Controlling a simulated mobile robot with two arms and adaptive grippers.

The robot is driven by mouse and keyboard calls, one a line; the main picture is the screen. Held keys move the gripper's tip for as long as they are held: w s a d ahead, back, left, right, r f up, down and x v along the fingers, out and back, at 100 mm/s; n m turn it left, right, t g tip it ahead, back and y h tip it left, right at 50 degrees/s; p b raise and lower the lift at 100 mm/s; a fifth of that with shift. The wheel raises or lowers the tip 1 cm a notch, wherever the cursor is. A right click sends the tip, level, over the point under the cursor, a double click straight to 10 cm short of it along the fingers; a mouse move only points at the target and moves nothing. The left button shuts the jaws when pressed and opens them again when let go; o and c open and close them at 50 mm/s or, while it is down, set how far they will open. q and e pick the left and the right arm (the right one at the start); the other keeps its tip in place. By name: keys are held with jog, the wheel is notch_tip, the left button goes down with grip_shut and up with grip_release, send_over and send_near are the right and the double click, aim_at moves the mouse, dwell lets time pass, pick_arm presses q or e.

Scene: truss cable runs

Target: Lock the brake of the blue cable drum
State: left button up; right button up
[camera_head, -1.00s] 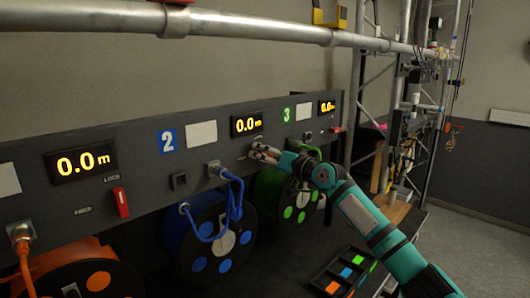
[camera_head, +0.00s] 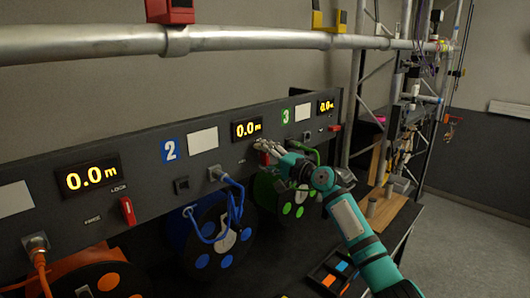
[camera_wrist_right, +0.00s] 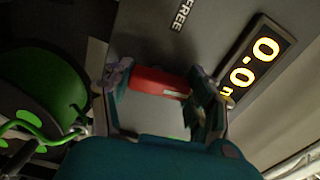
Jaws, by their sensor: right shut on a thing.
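The blue cable drum (camera_head: 180,232) hangs under the panel section marked 2, with a blue cable running up to a socket. Its brake lever is a red handle (camera_head: 264,158) below the middle display, partly hidden by my right gripper (camera_head: 266,144). In the right wrist view the red lever (camera_wrist_right: 160,81) lies between the two fingers of my right gripper (camera_wrist_right: 160,88), which is shut on it. The label FREE (camera_wrist_right: 180,15) shows on the panel near it; no LOCK label is readable there. My left gripper is not in view.
The panel (camera_head: 75,220) carries another red lever (camera_head: 127,211) at left and one (camera_head: 334,127) at right. A green drum (camera_head: 268,190) hangs close below my right gripper. A metal pipe (camera_head: 250,39) crosses above. A tray with coloured pieces (camera_head: 335,272) lies below.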

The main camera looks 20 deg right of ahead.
jog(key=shift+m+p, duration=0.35)
jog(key=shift+m, duration=0.25)
jog(key=o, duration=1.2)
jog(key=shift+d, duration=0.1)
jog(key=v, duration=1.2)
